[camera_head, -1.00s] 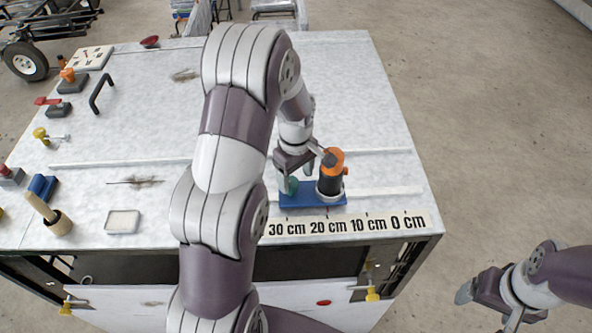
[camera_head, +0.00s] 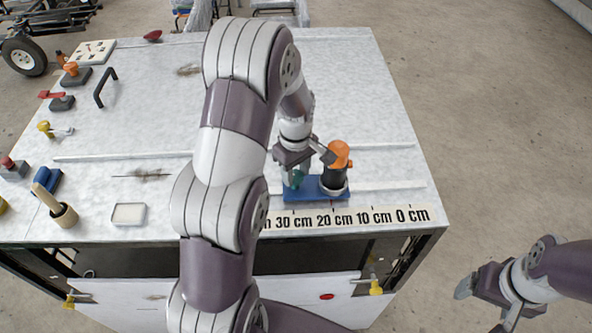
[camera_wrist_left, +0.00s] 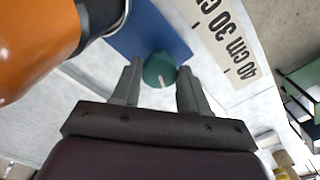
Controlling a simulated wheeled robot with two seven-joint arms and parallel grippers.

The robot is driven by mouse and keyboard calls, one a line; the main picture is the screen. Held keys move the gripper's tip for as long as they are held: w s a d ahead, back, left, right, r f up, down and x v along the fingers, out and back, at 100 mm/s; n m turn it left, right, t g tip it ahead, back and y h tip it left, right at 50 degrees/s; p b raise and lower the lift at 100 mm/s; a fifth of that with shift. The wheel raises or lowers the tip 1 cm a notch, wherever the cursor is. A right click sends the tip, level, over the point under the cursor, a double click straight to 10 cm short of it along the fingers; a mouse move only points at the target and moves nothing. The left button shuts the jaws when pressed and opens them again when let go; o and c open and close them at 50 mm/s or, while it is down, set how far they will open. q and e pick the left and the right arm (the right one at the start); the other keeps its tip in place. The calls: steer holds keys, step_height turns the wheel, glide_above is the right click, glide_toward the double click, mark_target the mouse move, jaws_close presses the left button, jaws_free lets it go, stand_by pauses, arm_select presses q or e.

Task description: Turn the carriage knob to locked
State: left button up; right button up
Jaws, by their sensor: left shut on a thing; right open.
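The carriage is a blue plate (camera_head: 312,194) on the bench, behind the ruler strip. It carries a black cylinder with an orange top (camera_head: 341,151) at its right end. The carriage knob, round and teal (camera_head: 296,180), is at its left end, partly hidden by my gripper. My left gripper (camera_head: 294,174) reaches down and is shut on the knob. In the left wrist view the fingers stand on both sides of the knob (camera_wrist_left: 159,67), whose short white mark points toward the palm. My right gripper (camera_head: 474,290) is open and empty, off the bench at the lower right.
The ruler strip (camera_head: 392,217) runs along the front edge. The orange-topped cylinder is close to my left gripper. A wooden-handled tool in a cup (camera_head: 65,214), a shallow white tray (camera_head: 129,214) and a black handle (camera_head: 103,88) are at left. The back right is clear.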

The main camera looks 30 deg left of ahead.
arm_select(q)
steer(key=m, duration=0.1)
steer(key=m+b, duration=0.1)
steer(key=shift+w+d+m, duration=0.15)
steer(key=shift+w+m, duration=0.05)
steer(key=shift+m, duration=0.1)
steer(key=m+b, duration=0.1)
steer(key=m, duration=0.4)
steer(key=shift+m, duration=0.3)
steer(key=m+b, duration=0.1)
steer(key=m, duration=0.7)
steer(key=shift+w+m, duration=0.2)
steer(key=shift+m, duration=0.4)
steer(key=shift+s+f+b, duration=0.15)
steer(key=shift+b, duration=0.15)
steer(key=o, duration=1.1)
steer(key=shift+c, duration=0.2)
